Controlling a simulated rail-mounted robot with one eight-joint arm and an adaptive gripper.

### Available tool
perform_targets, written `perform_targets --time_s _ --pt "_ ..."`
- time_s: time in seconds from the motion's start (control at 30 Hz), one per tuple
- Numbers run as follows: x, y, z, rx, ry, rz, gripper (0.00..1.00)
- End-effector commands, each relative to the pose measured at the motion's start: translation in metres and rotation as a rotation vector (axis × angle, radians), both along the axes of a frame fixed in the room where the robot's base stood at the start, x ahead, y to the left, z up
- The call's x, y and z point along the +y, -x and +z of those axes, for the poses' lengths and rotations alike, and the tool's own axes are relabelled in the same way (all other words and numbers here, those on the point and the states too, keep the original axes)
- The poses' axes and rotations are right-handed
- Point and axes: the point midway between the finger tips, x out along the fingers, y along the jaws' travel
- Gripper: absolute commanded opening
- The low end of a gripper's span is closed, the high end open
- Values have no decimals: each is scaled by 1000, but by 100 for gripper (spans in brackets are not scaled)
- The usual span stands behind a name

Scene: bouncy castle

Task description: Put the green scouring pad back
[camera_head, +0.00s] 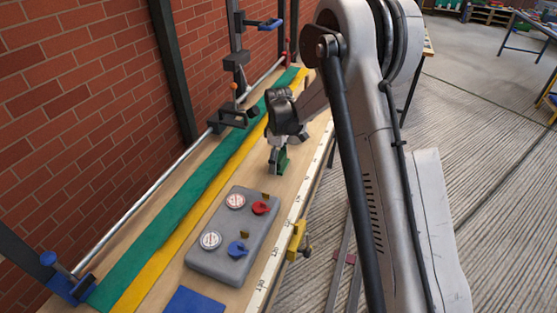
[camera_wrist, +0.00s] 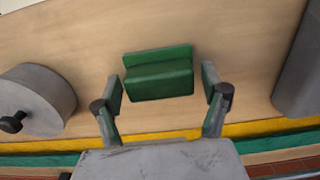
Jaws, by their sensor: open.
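A dark green block-shaped object (camera_wrist: 158,72), which looks like the green scouring pad, rests on the wooden bench top. It has a raised strip along one long side; I cannot tell whether this is one piece or a pad in a holder. My gripper (camera_wrist: 162,88) is open, with one finger on each side of the green object and a visible gap at both sides. In the head view my gripper (camera_head: 277,161) is low over the bench beyond the grey tray, and the green object (camera_head: 283,159) shows partly behind its fingers.
The grey tray (camera_head: 207,267) holds two white round discs, a red piece (camera_head: 261,207) and a blue piece (camera_head: 237,248). A grey cylinder with a black knob (camera_wrist: 38,95) stands left in the wrist view. Green and yellow strips (camera_head: 180,230) run along the wall side.

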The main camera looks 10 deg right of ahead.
Motion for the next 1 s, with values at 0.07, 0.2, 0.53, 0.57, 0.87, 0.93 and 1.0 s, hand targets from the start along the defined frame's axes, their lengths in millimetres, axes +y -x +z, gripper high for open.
perform_targets --time_s 0.07,0.2,0.53,0.57,0.87,0.93,1.0 --pt "0 0 0 0 0 0 77" --pt "0 0 6 0 0 0 77" --pt "0 0 67 0 0 0 77" --pt "0 0 73 0 0 0 77" --pt "0 0 116 0 0 0 77" --pt "0 0 120 0 0 0 77" --pt "0 2 125 -3 0 -4 77"
